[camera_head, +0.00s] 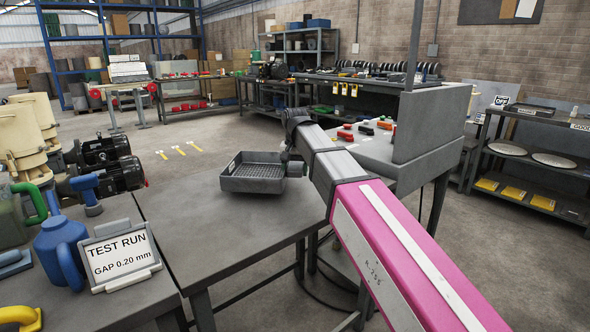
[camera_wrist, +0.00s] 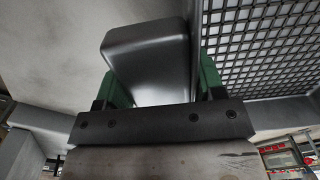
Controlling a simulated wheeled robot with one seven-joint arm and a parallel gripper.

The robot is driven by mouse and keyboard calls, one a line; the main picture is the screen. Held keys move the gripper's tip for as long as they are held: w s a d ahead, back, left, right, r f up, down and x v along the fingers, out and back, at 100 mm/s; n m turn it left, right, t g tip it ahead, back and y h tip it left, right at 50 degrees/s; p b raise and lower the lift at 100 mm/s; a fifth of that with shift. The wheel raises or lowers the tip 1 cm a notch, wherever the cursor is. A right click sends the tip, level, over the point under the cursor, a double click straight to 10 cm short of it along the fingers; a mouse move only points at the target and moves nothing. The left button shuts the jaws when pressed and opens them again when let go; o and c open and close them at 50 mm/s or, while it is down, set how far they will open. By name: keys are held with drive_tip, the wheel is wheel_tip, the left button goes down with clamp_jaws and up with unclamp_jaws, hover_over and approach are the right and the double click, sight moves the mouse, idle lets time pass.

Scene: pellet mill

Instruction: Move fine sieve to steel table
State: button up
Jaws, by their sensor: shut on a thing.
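The fine sieve is a grey rectangular tray (camera_head: 254,183) with a mesh floor, roughly level at the far side of the grey steel table (camera_head: 215,220). I cannot tell whether its underside touches the tabletop. My gripper (camera_head: 289,158) is at the sieve's right side, its fingers mostly hidden by my arm in the head view. In the wrist view my gripper (camera_wrist: 165,80) has its green pads on both sides of a smooth grey grip on the sieve. The sieve's mesh (camera_wrist: 265,45) fills the upper right there.
A sign reading "TEST RUN GAP 0.20 mm" (camera_head: 123,257) and a blue jug (camera_head: 62,247) stand on the left-hand table. A grey upright panel (camera_head: 428,122) stands behind my arm on the right. The front of the steel table is clear.

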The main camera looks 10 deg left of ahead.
sight(295, 187)
drive_tip(key=shift+f, duration=0.4)
idle(0.3)
drive_tip(key=shift+f, duration=0.65)
drive_tip(key=shift+f, duration=0.7)
idle(0.5)
drive_tip(key=o, duration=1.6)
